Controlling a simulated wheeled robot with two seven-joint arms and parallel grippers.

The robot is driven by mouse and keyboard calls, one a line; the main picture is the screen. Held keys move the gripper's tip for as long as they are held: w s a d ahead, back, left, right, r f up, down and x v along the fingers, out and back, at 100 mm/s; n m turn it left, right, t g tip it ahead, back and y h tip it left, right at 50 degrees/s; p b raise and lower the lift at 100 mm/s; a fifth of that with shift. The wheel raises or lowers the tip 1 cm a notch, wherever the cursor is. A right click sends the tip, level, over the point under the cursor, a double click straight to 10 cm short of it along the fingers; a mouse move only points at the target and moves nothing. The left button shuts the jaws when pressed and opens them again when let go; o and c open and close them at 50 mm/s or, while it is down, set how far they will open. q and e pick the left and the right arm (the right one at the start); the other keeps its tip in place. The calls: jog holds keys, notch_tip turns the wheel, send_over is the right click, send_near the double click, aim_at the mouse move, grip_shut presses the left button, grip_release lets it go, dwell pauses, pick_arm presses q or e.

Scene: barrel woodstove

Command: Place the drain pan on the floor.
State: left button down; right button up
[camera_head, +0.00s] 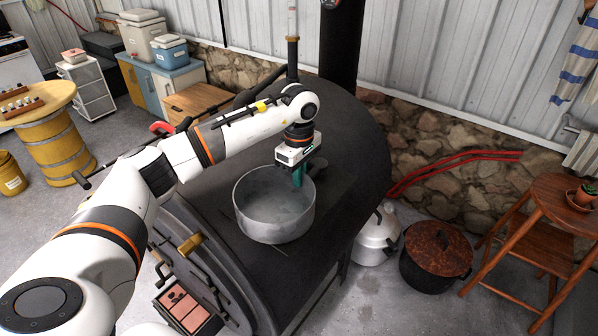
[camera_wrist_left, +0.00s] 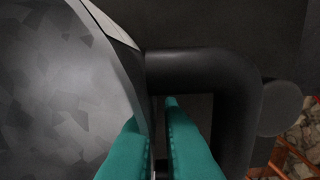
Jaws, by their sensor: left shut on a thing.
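The drain pan, a round grey metal pan (camera_head: 272,222), sits on top of the black barrel stove (camera_head: 352,135), with its mottled inside facing up. It also shows at the left of the left wrist view (camera_wrist_left: 60,90), beside a black loop handle (camera_wrist_left: 235,100). My left gripper (camera_head: 298,178), with teal fingers, points down at the pan's far rim. It is shut on the pan at the rim near the handle; the exact contact is partly hidden. In the left wrist view the fingers (camera_wrist_left: 158,145) reach either side of the rim. My right gripper is out of view.
A lidded silver pot (camera_head: 375,237) and a rusty-lidded dark pot (camera_head: 436,256) stand on the floor right of the stove. A wooden stool (camera_head: 545,238) is farther right. Bare concrete floor (camera_head: 385,305) shows in front of the pots. A stovepipe (camera_head: 340,45) rises behind.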

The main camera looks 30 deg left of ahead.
pick_arm(q)
jog(key=shift+s+f, duration=0.1)
jog(key=shift+f, duration=0.15)
jog(key=c, duration=1.6)
grip_release()
